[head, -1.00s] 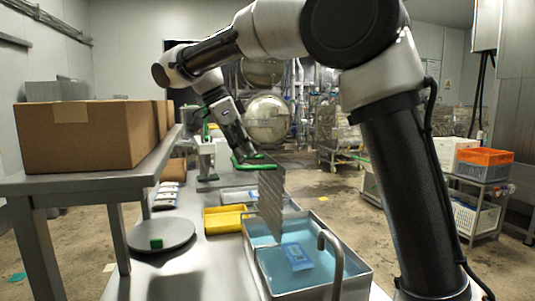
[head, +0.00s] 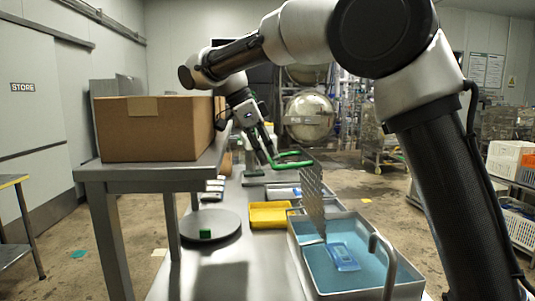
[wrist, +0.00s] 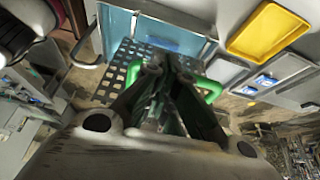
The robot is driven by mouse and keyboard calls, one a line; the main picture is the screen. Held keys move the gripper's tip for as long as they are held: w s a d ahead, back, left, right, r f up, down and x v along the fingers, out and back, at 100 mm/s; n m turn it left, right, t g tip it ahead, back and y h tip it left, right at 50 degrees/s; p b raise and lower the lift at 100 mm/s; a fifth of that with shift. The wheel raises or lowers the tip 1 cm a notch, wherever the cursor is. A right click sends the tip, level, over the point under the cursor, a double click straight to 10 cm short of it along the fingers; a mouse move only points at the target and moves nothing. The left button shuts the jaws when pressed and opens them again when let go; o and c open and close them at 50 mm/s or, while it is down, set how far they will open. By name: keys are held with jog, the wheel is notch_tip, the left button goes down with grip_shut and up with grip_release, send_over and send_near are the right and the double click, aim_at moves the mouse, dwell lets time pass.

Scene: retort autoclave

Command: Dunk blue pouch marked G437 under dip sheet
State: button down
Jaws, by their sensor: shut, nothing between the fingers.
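The blue pouch (head: 342,257) lies in the blue liquid of a steel basin (head: 352,293); its marking is too small to read. It also shows in the wrist view (wrist: 170,37). The perforated metal dip sheet (head: 313,200) stands steeply tilted at the basin's left side, beside the pouch, not over it. Its green handle (head: 290,160) rises at the far end. My gripper (head: 268,158) is shut and empty close to that handle. In the wrist view my fingers (wrist: 165,70) overlap the sheet (wrist: 138,62), between parts of the green handle (wrist: 210,88); contact is unclear.
A yellow tray (head: 270,215) and a grey tray (head: 270,193) with a blue-and-white item sit beyond the basin. A cardboard box (head: 152,130) stands on a raised shelf at left. A curved pipe (head: 384,250) overhangs the basin's right.

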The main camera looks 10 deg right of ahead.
jog(key=shift+r, duration=0.1)
notch_tip(320, 180, up, 9)
jog(key=w+d+r+m+y, duration=0.1)
jog(key=d+r+y, duration=0.1)
jog(key=d, duration=0.4)
jog(key=w+d+r+m+y, duration=0.1)
jog(key=w+d+r+y, duration=0.1)
jog(key=d, duration=0.4)
jog(key=a+f+n+y, duration=0.2)
jog(key=a+f, duration=0.5)
jog(key=f, duration=0.6)
jog(key=shift+s+a+f, duration=0.1)
